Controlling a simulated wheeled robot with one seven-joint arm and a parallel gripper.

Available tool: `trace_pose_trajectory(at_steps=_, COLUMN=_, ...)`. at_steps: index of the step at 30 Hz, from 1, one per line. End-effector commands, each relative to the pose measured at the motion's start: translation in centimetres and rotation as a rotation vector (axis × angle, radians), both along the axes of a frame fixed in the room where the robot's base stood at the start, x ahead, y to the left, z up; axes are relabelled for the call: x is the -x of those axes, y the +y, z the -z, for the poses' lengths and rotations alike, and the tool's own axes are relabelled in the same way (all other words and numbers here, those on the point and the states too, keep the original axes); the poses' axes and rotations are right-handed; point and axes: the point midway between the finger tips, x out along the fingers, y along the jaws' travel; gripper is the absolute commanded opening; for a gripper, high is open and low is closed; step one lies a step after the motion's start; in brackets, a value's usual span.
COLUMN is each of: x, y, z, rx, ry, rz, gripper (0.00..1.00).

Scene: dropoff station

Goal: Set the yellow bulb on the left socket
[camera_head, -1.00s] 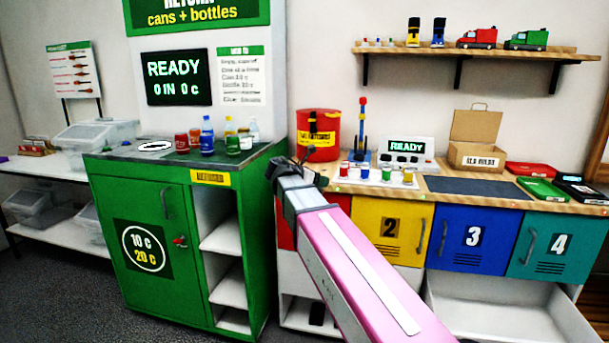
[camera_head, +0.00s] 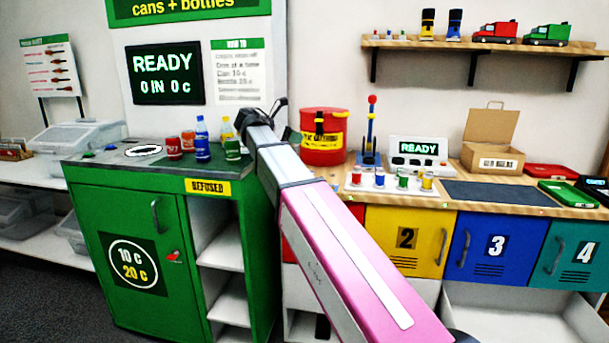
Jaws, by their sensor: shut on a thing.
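My gripper (camera_head: 264,112) is at the far end of my raised arm, in front of the can-return station's right side. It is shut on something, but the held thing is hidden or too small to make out. A small yellow piece (camera_head: 427,181) stands at the right end of a row of red, blue and green pieces on a white base on the wooden counter. I cannot tell whether it is a bulb. Small white pieces with coloured tops (camera_head: 389,35) stand at the left of the wall shelf. I cannot make out the left socket for certain.
The green return cabinet (camera_head: 130,235) carries cans and bottles (camera_head: 202,138) close to my gripper. A red bin (camera_head: 323,137), a blue stand with a red top (camera_head: 371,130) and a READY box (camera_head: 418,148) stand on the counter. A dark mat (camera_head: 497,193) lies bare.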

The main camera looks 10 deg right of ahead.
Motion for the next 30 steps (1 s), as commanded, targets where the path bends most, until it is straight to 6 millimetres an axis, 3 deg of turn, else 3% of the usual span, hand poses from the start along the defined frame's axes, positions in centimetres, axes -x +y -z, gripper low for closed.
trace_pose_trajectory(at_steps=5, x=-0.6, y=-1.8, z=1.2, rx=0.001, ry=0.002, rz=0.001, gripper=0.31)
trace_pose_trajectory(at_steps=18, x=-3.5, y=-9.5, z=6.1, rx=0.000, ry=0.001, rz=0.002, gripper=0.31)
trace_pose_trajectory(at_steps=23, x=-4.0, y=-10.7, z=6.9, rx=0.000, ry=0.000, rz=0.000, gripper=0.31)
trace_pose_trajectory(at_steps=30, x=-4.0, y=-10.9, z=8.6, rx=0.001, ry=0.002, rz=-0.001, gripper=0.31)
